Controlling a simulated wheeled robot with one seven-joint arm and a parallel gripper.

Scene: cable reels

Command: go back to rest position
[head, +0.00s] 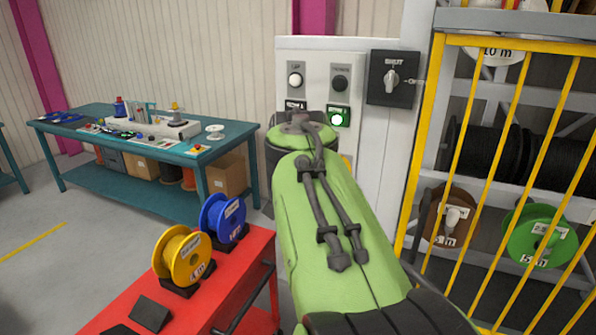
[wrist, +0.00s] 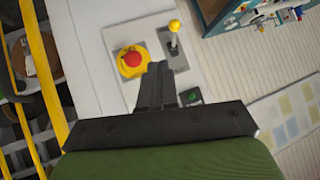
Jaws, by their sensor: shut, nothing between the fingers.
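My green arm fills the middle of the head view and reaches toward the white control panel (head: 365,120); it hides the panel's lower part and my gripper. In the wrist view my gripper (wrist: 157,72) is shut and empty, its dark fingers together. Ahead of the fingertips on the panel are a red emergency button on a yellow base (wrist: 131,62) and a lever with a yellow knob (wrist: 174,27). A small dark button with green (wrist: 193,96) is to the right of the fingers. I cannot tell whether the fingertips touch the panel.
A yellow barred gate (head: 430,140) stands to the right, with a reel rack behind it; a green reel (head: 521,247) sits there. A red cart (head: 230,285) holds a yellow reel (head: 184,256) and a blue reel (head: 222,217). A teal workbench (head: 75,125) is at left, beyond open floor.

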